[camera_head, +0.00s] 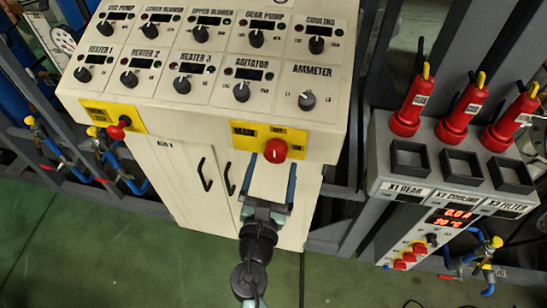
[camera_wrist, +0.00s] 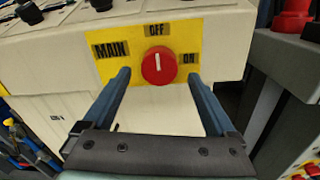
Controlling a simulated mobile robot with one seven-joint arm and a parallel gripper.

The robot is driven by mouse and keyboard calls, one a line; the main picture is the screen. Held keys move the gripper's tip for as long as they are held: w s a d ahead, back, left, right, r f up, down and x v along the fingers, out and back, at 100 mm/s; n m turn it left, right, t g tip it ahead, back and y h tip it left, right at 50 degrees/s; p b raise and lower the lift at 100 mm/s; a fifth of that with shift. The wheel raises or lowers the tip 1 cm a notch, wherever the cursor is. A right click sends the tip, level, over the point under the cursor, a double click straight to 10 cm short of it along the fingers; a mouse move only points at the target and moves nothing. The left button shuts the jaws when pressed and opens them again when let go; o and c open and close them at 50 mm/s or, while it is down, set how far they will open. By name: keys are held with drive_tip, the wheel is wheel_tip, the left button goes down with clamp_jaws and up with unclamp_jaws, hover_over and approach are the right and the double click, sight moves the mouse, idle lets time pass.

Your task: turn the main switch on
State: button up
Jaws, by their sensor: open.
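The main switch is a red round knob (camera_head: 275,151) on a yellow plate (camera_head: 243,134) on the front of the cream control cabinet. In the wrist view the knob (camera_wrist: 159,66) has a white mark pointing up toward the OFF label (camera_wrist: 156,30). The ON label (camera_wrist: 190,58) is at its right and the MAIN label (camera_wrist: 118,49) at its left. My gripper (camera_head: 270,180) is open in front of the cabinet. In the wrist view its two blue fingers (camera_wrist: 158,80) are either side of the knob and appear apart from it. The exact depth gap cannot be told.
A second red knob on a yellow plate (camera_head: 117,130) is at the left of the cabinet front. The sloping panel (camera_head: 220,50) above carries several black dials. A grey unit (camera_head: 450,165) with red bottle-like parts stands at the right. Green floor (camera_head: 150,260) is clear in front.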

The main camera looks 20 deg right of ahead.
drive_tip(key=shift+x, duration=1)
drive_tip(key=shift+a, duration=0.1)
drive_tip(key=c, duration=1.4)
